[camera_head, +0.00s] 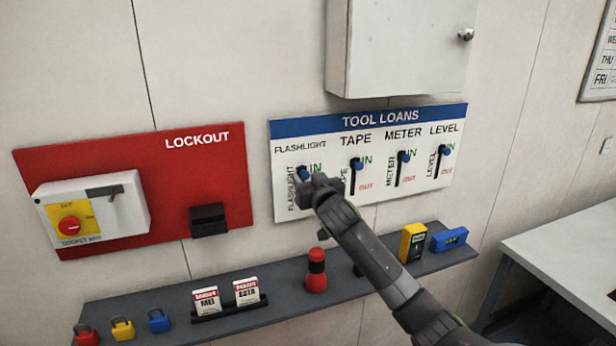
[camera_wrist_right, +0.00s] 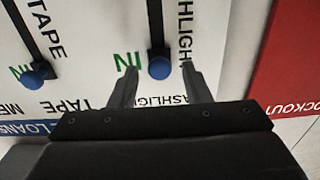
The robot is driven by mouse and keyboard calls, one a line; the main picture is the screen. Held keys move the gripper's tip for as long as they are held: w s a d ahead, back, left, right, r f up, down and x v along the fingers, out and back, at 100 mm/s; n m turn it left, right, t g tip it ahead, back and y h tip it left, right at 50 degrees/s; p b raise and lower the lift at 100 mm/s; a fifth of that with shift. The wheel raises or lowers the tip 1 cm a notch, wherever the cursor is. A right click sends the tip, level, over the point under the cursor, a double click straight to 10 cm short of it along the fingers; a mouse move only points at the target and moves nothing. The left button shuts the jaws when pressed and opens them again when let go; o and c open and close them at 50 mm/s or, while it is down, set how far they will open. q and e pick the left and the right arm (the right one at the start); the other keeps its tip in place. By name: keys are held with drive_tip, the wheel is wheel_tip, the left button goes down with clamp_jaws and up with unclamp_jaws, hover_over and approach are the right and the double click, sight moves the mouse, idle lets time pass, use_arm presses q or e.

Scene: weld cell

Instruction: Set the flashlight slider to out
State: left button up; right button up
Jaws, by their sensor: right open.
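In the right wrist view, turned upside down, the flashlight knob (camera_wrist_right: 160,68) shows between the tips of my open right gripper (camera_wrist_right: 159,70), with a gap on each side. My left gripper is not in view.
The tape (camera_head: 356,163), meter (camera_head: 404,157) and level (camera_head: 446,149) knobs are also near IN. A red LOCKOUT board (camera_head: 90,165) hangs left. A dark shelf (camera_head: 280,315) below holds padlocks, tags and tools. A grey cabinet (camera_head: 400,45) hangs above.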

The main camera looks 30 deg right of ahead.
clamp_jaws()
idle(0.3)
drive_tip(key=shift+f, duration=0.1)
wheel_tip(320, 180, down, 9)
drive_tip(key=b, duration=0.6)
drive_tip(key=shift+f+b, duration=0.2)
drive_tip(key=shift+b, duration=0.15)
unclamp_jaws()
drive_tip(key=shift+w, duration=0.1)
